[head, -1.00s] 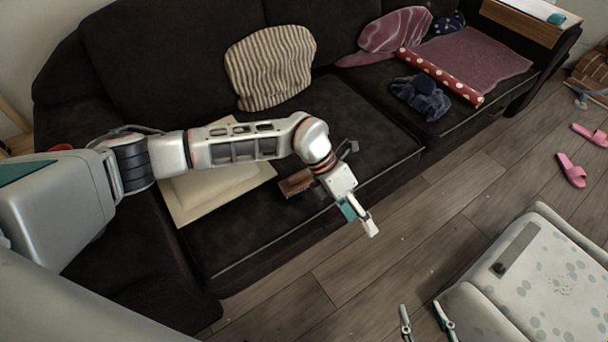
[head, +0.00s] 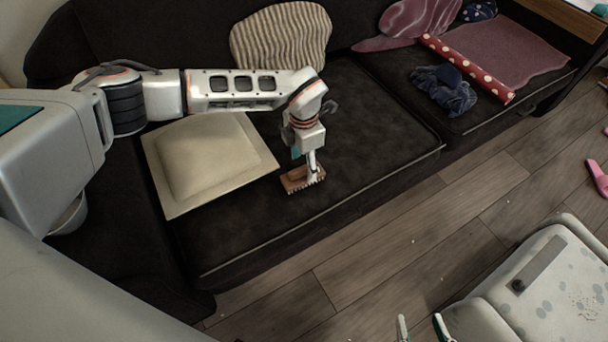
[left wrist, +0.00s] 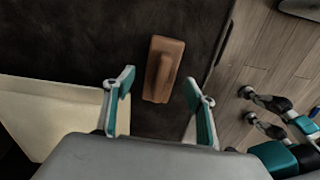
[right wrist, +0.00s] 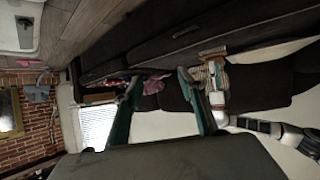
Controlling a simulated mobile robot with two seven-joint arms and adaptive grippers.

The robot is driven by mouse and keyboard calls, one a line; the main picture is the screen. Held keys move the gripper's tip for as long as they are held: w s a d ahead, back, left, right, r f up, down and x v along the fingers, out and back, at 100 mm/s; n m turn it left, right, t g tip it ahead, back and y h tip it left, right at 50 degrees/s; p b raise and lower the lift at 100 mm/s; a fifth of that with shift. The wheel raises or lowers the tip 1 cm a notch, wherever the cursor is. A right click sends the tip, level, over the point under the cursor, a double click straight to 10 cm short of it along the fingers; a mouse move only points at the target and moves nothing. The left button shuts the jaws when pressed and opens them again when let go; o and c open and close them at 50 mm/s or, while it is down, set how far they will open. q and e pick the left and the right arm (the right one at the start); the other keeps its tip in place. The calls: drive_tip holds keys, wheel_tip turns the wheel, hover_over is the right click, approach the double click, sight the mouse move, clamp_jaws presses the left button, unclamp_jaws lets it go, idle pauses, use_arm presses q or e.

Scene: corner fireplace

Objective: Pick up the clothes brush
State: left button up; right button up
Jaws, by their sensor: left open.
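The clothes brush (head: 294,184) is brown with a wooden back. It lies on the dark sofa seat near the front edge, right of the cream cushion, with pale bristles along its lower side. My left gripper (head: 307,164) points down over it and hides part of it in the head view. In the left wrist view the brush (left wrist: 164,60) has a raised ridge and lies ahead of and between the parted fingers of my left gripper (left wrist: 160,82), which is empty. My right gripper (head: 422,326) is open and empty at the bottom of the head view, over the floor, away from the sofa.
The cream cushion (head: 205,160) lies flat beside the brush. A striped cushion (head: 280,38) leans on the sofa back. Blue cloth (head: 444,90) and a red dotted roll (head: 470,70) lie on the right seat. A pale spotted seat (head: 545,290) stands at lower right.

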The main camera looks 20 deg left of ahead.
sight(303, 168)
use_arm(q)
drive_tip(key=f, duration=0.2)
drive_tip(key=f+b, duration=0.1)
drive_tip(key=shift+s+f, duration=0.4)
drive_tip(key=shift+w+f, duration=0.15)
drive_tip(key=shift+w+r, duration=0.1)
drive_tip(key=shift+r, duration=0.2)
drive_tip(key=c, duration=1.3)
use_arm(e)
drive_tip(key=shift+w+a+r, duration=0.25)
drive_tip(key=shift+a+r, duration=0.1)
drive_tip(key=shift+a, duration=0.15)
